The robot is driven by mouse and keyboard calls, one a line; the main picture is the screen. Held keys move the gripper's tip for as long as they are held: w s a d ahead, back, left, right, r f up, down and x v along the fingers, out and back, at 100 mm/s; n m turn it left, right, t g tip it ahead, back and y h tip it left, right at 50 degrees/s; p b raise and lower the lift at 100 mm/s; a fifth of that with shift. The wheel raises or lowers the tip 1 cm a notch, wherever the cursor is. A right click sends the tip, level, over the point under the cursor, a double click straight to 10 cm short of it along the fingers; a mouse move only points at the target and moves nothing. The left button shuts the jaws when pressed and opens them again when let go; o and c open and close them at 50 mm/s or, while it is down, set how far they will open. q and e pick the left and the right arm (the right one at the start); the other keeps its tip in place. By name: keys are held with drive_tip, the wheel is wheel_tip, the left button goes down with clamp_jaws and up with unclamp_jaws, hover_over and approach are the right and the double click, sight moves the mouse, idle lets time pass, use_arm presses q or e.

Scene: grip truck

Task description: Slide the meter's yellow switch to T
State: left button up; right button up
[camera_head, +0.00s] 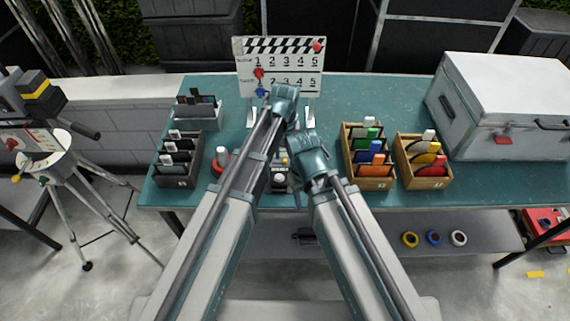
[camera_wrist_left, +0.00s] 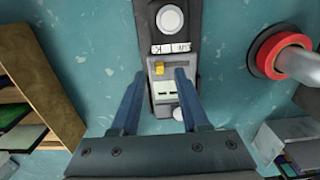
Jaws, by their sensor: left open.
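The meter (camera_wrist_left: 163,92) is a dark case with a grey face, lying on the teal table in the left wrist view. Its small yellow switch (camera_wrist_left: 158,68) sits near the left end of its slot, under two white labels whose letters look upside down and are hard to read. A round pale dial (camera_wrist_left: 170,19) is above the labels. My left gripper (camera_wrist_left: 160,74) is open, with one blue finger on each side of the switch; I see no grip on it. In the head view my arms hide most of the meter.
A red tape roll (camera_wrist_left: 267,52) stands beside the meter. Wooden boxes (camera_head: 367,184) with cards are to the right, dark trays (camera_head: 179,180) to the left. A clapperboard (camera_head: 245,86) stands behind, and a white case (camera_head: 490,85) fills the right back. Table between clapperboard and case is clear.

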sight(285, 161)
use_arm(q)
wheel_tip(285, 161, down, 2)
drive_tip(key=shift+f+b, duration=0.25)
drive_tip(key=shift+b, duration=0.5)
clamp_jaws()
idle(0.9)
